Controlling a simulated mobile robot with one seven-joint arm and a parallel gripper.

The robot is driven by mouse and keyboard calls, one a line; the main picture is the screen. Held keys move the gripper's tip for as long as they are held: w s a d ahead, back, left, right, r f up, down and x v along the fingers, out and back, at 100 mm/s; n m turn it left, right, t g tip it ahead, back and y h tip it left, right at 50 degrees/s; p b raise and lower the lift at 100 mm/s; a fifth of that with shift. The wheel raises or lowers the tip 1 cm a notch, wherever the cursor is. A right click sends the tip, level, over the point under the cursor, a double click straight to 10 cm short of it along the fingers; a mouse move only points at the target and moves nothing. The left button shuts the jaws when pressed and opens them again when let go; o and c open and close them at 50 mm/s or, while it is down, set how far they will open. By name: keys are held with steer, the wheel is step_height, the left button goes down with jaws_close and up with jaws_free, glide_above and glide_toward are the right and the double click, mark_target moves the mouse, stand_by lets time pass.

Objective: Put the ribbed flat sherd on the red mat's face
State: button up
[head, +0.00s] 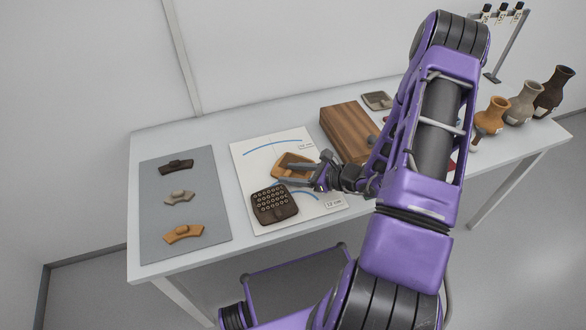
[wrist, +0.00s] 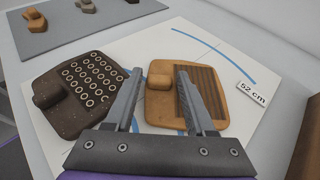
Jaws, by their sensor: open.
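The ribbed flat sherd (wrist: 208,92) is orange-brown, with dark parallel ribs and a rounded knob. It lies on the white sheet, and in the head view its visible part (head: 292,158) is behind my gripper (head: 288,174). In the wrist view my open gripper (wrist: 159,74) has one finger on each side of the knob, the right finger over the ribs. I cannot tell how high the fingers are or whether they touch it. A small red patch (head: 454,155) shows beside my arm in the head view; it may be the red mat, mostly hidden.
A dark sherd with ring marks (head: 275,204) lies close beside the ribbed one. The white sheet (head: 246,161) bears blue arcs. A grey mat (head: 158,218) at left holds three small sherds. A wooden block (head: 345,128) stands behind; several vases (head: 522,104) stand at right.

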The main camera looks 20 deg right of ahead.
jaws_close()
steer(key=shift+r, duration=0.15)
steer(key=w+a+r+m+t+h, duration=0.1)
steer(key=a+r, duration=0.1)
steer(key=r, duration=0.5)
steer(key=w+a+r+m+t+h+p, duration=0.1)
steer(key=a+r+m+h, duration=0.1)
steer(key=r, duration=0.5)
steer(key=shift+w+a, duration=0.3)
steer(key=shift+a, duration=0.25)
steer(key=shift+d, duration=0.15)
